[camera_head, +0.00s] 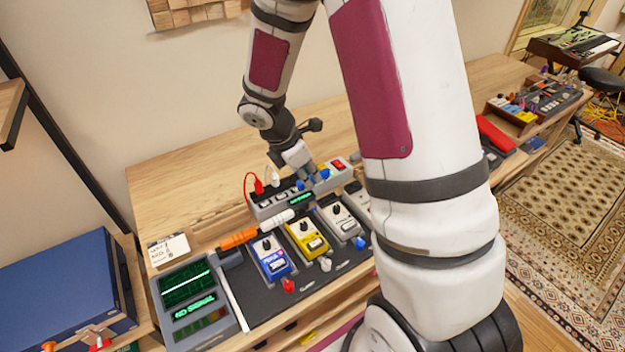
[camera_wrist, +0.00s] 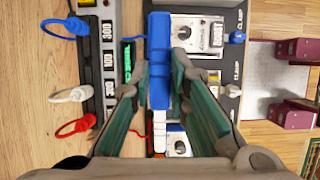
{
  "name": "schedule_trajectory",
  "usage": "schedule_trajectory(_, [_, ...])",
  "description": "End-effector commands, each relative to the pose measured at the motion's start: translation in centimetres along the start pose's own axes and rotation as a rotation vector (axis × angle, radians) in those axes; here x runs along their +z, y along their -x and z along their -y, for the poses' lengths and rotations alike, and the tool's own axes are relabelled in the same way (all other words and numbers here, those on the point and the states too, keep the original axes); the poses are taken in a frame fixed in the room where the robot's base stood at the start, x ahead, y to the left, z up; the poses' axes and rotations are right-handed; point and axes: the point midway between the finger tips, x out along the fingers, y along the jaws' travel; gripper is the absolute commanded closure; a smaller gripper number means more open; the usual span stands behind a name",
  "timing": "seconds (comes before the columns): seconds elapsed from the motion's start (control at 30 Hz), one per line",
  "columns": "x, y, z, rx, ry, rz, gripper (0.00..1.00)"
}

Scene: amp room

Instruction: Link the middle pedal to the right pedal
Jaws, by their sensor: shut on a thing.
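My gripper (camera_wrist: 160,80) is shut on a blue bar-shaped link (camera_wrist: 160,28), seen between the teal fingers in the wrist view. In the head view my gripper (camera_head: 312,175) is over the back of the pedal row, with blue showing at its tips. The blue pedal (camera_head: 273,258) is on the left, the yellow pedal (camera_head: 307,240) in the middle, and the grey pedal (camera_head: 341,220) right of it. The grey pedal also shows in the wrist view (camera_wrist: 196,35). An orange and white link (camera_head: 240,237) lies behind the blue and yellow pedals. Whether the blue link touches a pedal is unclear.
A grey power box (camera_head: 268,207) with red, white and blue plugs stands behind the pedals. Red (camera_head: 288,286), white (camera_head: 326,265) and blue (camera_head: 360,243) clamp knobs line the board's front. A monitor reading NO SIGNAL (camera_head: 195,303) stands at left.

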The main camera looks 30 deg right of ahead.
Motion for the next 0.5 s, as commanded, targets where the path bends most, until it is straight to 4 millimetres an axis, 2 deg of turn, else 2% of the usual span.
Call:
schedule_trajectory(0.17, [-0.1,-0.2,-0.2,0.001,0.005,0.0,1.0])
schedule_trajectory(0.5, [-1.1,-2.8,-0.3,0.002,0.006,0.0,1.0])
